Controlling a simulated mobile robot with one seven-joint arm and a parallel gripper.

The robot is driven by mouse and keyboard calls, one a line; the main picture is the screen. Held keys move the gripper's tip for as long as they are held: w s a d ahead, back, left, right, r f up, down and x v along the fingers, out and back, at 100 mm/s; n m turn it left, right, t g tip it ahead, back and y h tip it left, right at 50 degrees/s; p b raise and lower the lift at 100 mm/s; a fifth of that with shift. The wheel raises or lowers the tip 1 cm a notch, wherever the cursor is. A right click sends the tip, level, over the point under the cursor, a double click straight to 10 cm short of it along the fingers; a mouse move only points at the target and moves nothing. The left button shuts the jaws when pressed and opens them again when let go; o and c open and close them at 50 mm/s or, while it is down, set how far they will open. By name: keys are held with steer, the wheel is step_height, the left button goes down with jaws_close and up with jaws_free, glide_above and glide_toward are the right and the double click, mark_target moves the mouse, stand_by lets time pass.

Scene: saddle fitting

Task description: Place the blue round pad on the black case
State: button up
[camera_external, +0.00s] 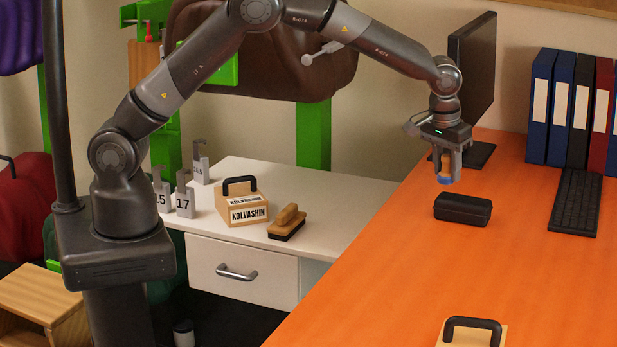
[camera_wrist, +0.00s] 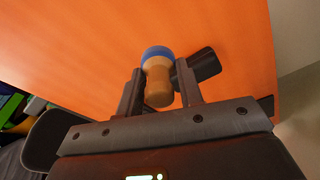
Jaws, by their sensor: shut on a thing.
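The blue round pad (camera_wrist: 157,52) is the blue end of a tan wooden handle (camera_wrist: 158,85). My gripper (camera_wrist: 160,88) is shut on the handle, with one finger on each side. In the external view my gripper (camera_external: 447,165) holds the pad (camera_external: 445,180) blue end down, in the air above the orange desk. The black case (camera_external: 462,208) lies closed on the desk, just below and slightly right of the pad in the picture, with a gap between them.
A monitor (camera_external: 472,75) stands behind my gripper. A keyboard (camera_external: 575,203) and several binders (camera_external: 556,110) are on the right. A wooden block with a black handle (camera_external: 472,332) is at the desk's front. The white side table (camera_external: 330,190) holds a brush (camera_external: 287,222) and a Kolvashin box (camera_external: 242,205).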

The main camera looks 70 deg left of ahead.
steer(key=w+a, duration=0.4)
glide_above(455, 196)
steer(key=shift+n, duration=0.3)
steer(key=f, duration=0.6)
steer(key=shift+s, duration=0.3)
steer(key=shift+f, duration=2)
steer(key=shift+f, duration=0.2)
steer(key=o, duration=0.9)
steer(key=shift+o, duration=0.2)
steer(key=shift+r, duration=0.1)
